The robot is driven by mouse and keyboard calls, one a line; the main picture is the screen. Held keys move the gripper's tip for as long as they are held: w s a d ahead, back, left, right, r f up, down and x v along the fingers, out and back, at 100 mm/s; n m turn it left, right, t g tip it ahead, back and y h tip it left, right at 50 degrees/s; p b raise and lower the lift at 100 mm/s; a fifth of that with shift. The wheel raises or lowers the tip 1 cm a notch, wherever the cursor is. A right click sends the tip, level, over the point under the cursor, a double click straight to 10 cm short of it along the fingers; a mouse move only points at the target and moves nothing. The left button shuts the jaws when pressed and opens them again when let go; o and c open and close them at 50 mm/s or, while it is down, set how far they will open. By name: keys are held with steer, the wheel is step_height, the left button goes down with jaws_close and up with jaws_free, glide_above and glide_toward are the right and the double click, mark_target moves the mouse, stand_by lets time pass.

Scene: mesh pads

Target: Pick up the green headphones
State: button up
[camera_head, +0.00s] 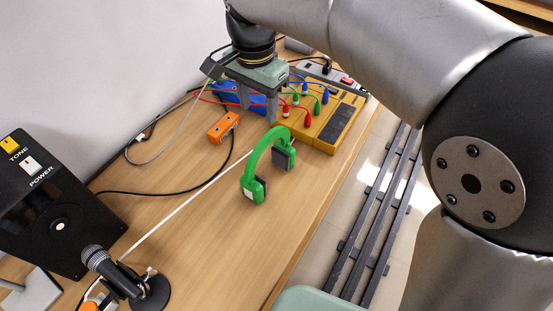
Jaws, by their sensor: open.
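The green headphones (261,154) stand on the wooden table, band up, with dark ear pads and the two cups apart. One cup is nearer the camera at lower left, the other is at upper right. My gripper (258,106) is beyond the headphones, toward the back of the table, pointing down with its grey fingers apart. It is open, and I see nothing between the fingers. It looks apart from the headphones. The fingertips are in front of the blue item and close to the yellow box; whether they touch anything I cannot tell.
A yellow box (325,139) with coloured plugs and cables is behind the headphones at right. An orange block (223,127) lies to their left. A microphone (110,269) and a black box (52,207) are at front left. The wooden table (190,235) is bare in front of the headphones.

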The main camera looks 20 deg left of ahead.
mark_target(256, 153)
steer(key=f, duration=0.4)
steer(key=f+p, duration=0.1)
steer(key=f, duration=0.3)
steer(key=a+f, duration=0.1)
steer(key=f, duration=0.3)
steer(key=shift+s, duration=0.25)
steer(key=shift+s+d+f+p, duration=0.1)
steer(key=shift+f+p, duration=0.3)
steer(key=shift+f, duration=1)
steer(key=shift+s+f+p, duration=0.1)
steer(key=shift+f+p, duration=0.3)
steer(key=shift+f, duration=0.95)
jaws_close()
